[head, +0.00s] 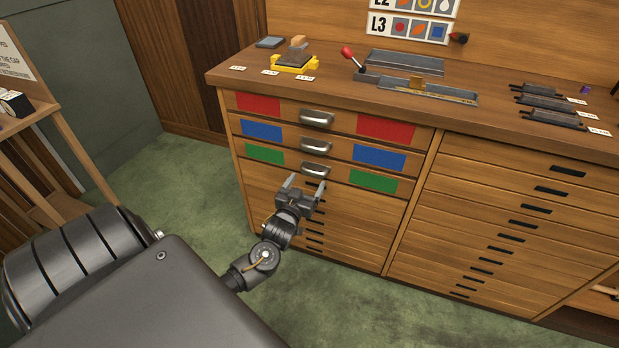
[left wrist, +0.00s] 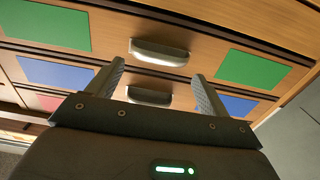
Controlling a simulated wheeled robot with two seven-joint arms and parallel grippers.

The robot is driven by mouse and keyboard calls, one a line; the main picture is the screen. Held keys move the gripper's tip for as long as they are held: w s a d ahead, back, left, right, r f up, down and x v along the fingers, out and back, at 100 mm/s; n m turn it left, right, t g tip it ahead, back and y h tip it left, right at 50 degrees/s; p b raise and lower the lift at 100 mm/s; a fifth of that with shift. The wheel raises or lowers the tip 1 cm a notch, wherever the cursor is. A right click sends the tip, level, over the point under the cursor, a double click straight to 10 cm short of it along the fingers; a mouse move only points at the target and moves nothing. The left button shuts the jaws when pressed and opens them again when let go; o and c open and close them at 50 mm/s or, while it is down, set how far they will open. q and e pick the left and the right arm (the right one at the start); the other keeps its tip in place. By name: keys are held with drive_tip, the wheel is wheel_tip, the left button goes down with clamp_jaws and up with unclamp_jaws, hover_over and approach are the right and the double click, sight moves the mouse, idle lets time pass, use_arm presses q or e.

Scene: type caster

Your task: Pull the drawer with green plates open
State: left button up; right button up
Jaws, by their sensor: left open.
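The drawer with green plates (head: 290,163) is the third from the top in the left part of the wooden cabinet, and it looks shut. Its metal cup handle (head: 315,169) sits between two green plates (head: 264,154). My left gripper (head: 306,184) is open and empty, just below and in front of that handle. In the left wrist view the handle (left wrist: 159,53) lies ahead, between and beyond the two open fingers (left wrist: 160,75), with a green plate (left wrist: 253,69) to the right. I see no contact with the handle. My right gripper is not in view.
Above are drawers with blue plates (head: 378,157) and red plates (head: 385,129), both with similar handles. Thin drawers with dark slot pulls lie below and to the right. The cabinet top (head: 340,92) holds several tools. Green floor (head: 175,190) is clear in front.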

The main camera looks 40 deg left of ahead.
sight(312, 173)
use_arm(q)
drive_tip(key=shift+x, duration=1.8)
